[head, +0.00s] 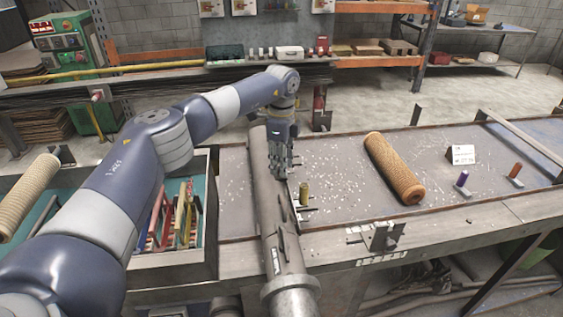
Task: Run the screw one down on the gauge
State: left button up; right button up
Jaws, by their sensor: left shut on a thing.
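My left gripper (281,172) points down over the bench, beside and partly in front of a long grey metal pipe (267,205). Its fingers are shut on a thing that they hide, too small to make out. I cannot tell which piece is the screw one or which is the gauge. My right gripper is not in view.
An orange mesh tube (393,167) lies on the bench (340,220) right of the pipe. A beige mesh tube (28,197) lies far left. A tray (212,230) with red and yellow tools sits left of the pipe. Small scraps litter the bench, which has free room around the orange tube.

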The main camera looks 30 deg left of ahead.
pick_arm(q)
jog(key=m, duration=0.5)
jog(key=shift+m, duration=0.4)
jog(key=m, duration=0.5)
jog(key=shift+b, duration=0.4)
jog(key=m, duration=0.6)
jog(key=shift+w, duration=0.1)
jog(key=m, duration=0.6)
jog(key=shift+r, duration=0.1)
jog(key=m, duration=0.5)
jog(key=shift+m, duration=0.4)
jog(key=m, duration=1.1)
jog(key=shift+m, duration=0.4)
jog(key=m, duration=0.5)
jog(key=shift+b, duration=0.3)
